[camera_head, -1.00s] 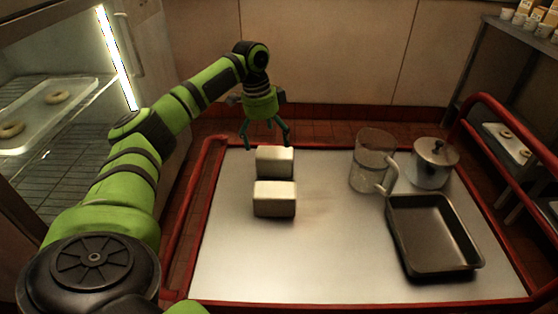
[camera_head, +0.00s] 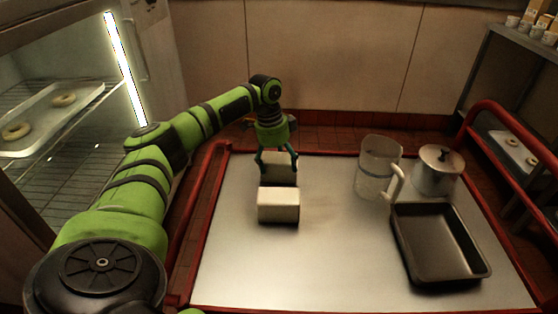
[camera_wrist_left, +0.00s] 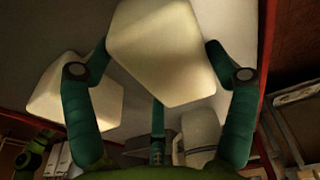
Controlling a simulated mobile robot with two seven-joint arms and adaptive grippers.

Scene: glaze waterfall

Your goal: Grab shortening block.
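Two pale, cream-coloured blocks stand one behind the other on the metal top of a red-railed cart (camera_head: 330,250). My left gripper (camera_head: 279,170) is over the far block (camera_head: 280,177), with green fingers on either side of it. In the left wrist view, the far block (camera_wrist_left: 160,55) sits between the spread fingers (camera_wrist_left: 160,60); firm contact cannot be made out. The near block (camera_head: 278,205) is free in front of the gripper, and it shows at the left of the wrist view (camera_wrist_left: 75,105). My right gripper is not in view.
A clear jug (camera_head: 375,170), a lidded metal pot (camera_head: 437,172) and a dark rectangular pan (camera_head: 440,243) stand on the cart's right side. The cart's middle and front left are clear. A lit cabinet with a tray of doughnuts (camera_head: 65,100) is at left; a shelf (camera_head: 505,90) is at right.

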